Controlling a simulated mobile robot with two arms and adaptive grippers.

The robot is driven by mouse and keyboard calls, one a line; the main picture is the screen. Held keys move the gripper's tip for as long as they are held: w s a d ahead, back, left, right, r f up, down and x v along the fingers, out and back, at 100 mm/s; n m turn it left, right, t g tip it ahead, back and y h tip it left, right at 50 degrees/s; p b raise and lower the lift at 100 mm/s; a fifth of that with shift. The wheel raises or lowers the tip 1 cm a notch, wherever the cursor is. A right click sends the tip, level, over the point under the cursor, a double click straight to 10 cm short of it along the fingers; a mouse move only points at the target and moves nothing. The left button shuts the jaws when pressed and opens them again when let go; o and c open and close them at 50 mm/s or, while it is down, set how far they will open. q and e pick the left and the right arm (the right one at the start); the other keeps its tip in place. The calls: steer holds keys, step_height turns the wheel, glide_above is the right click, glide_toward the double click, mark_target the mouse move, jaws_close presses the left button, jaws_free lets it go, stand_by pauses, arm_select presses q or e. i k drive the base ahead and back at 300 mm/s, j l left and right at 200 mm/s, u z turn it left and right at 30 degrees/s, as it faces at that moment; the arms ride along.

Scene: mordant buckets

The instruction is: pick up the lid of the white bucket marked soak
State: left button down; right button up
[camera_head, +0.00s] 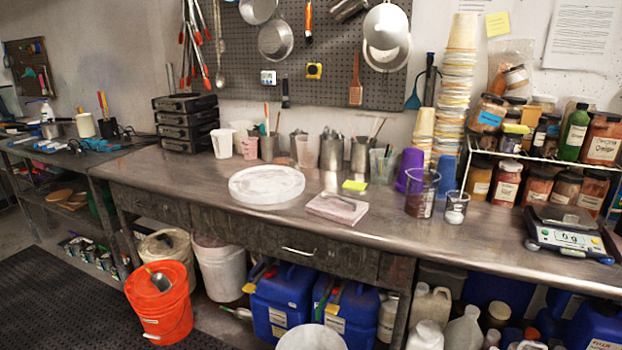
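No marking that reads "soak" is legible in the head view. A white bucket (221,272) stands under the workbench, with a pinkish-grey top that I cannot clearly tell is a lid. An off-white bucket (152,240) stands left of it, partly hidden by the orange bucket. A round white top (310,339) shows at the bottom edge, cut off by the frame; its bucket body and any marking are out of view. A wide white round disc (267,184), lid-like, lies flat on the workbench. Neither of my grippers is in view.
An orange bucket (158,311) with a metal scoop stands at the front left. Blue jerrycans (280,301) fill the space under the workbench (165,176). Glass beakers (421,193) and a scale (570,234) stand on the right. Black matting (60,300) lies clear at lower left.

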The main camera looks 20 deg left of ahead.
mark_target(266, 185)
steer(key=i+j+z, duration=0.15)
steer(key=j, duration=0.25)
steer(key=i+j+z, duration=0.1)
steer(key=j, duration=0.3)
steer(key=i+j+z, duration=0.15)
steer(key=j, duration=0.3)
steer(key=i+j+z, duration=0.15)
steer(key=j, duration=0.3)
steer(key=i+j+z, duration=0.1)
steer(key=j, duration=0.35)
steer(key=i+j+z, duration=0.15)
steer(key=j, duration=0.3)
